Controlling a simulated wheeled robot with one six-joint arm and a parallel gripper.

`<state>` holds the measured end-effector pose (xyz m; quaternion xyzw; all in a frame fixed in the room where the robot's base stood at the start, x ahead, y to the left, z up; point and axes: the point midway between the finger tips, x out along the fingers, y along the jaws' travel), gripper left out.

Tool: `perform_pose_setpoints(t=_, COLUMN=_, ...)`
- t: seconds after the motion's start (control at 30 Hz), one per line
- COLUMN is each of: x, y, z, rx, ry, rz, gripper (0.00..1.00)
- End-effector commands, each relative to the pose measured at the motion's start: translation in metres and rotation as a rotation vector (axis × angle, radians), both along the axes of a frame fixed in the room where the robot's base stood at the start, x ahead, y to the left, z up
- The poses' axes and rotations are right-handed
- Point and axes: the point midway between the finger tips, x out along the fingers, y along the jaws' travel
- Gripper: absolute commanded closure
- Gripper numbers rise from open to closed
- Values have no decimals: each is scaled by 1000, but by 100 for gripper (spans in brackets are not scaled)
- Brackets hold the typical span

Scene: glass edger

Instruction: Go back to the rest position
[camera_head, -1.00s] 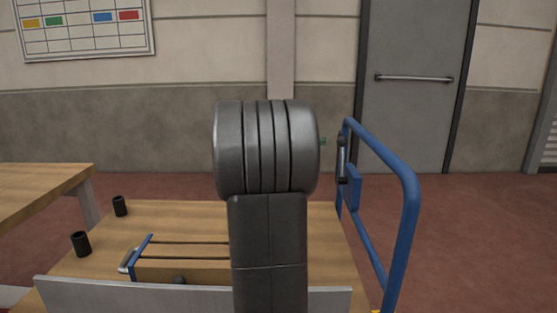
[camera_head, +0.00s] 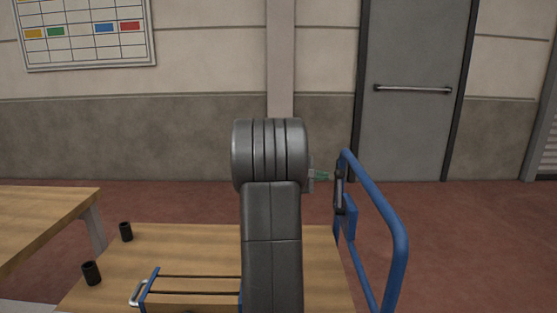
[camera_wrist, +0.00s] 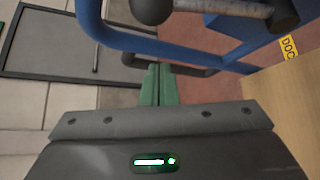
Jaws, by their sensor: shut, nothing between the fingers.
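My gripper (camera_wrist: 158,84) shows two green fingers pressed together in the wrist view, with nothing between them. In the head view only a small green part of my gripper (camera_head: 322,175) shows, to the right of my dark arm, which hides the rest. The fingertips point toward the blue rail (camera_wrist: 150,40) and a dark curved bar beside it. I cannot tell how far apart they are. The blue rail also shows in the head view (camera_head: 385,215), right of my arm.
A wooden cart top (camera_head: 200,245) lies below my arm, with two black cylinders (camera_head: 91,273) (camera_head: 126,232) and a blue-ended frame (camera_head: 150,286) on it. Another wooden table (camera_head: 40,220) stands left. A grey door (camera_head: 410,120) is behind. Red floor right of the rail is clear.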

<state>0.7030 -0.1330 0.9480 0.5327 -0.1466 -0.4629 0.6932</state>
Motion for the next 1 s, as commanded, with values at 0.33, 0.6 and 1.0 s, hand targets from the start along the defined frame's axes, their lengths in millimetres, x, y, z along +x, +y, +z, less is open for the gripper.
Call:
perform_pose_setpoints(t=0.33, x=11, y=-10, z=-8, rx=5, ry=92, rz=-1, gripper=100)
perform_pose_setpoints(t=0.6, x=17, y=-16, z=-17, rx=7, ry=160, rz=0, gripper=100)
perform_pose_setpoints(t=1.0, x=22, y=-15, z=-27, rx=8, ry=262, rz=0, gripper=100)
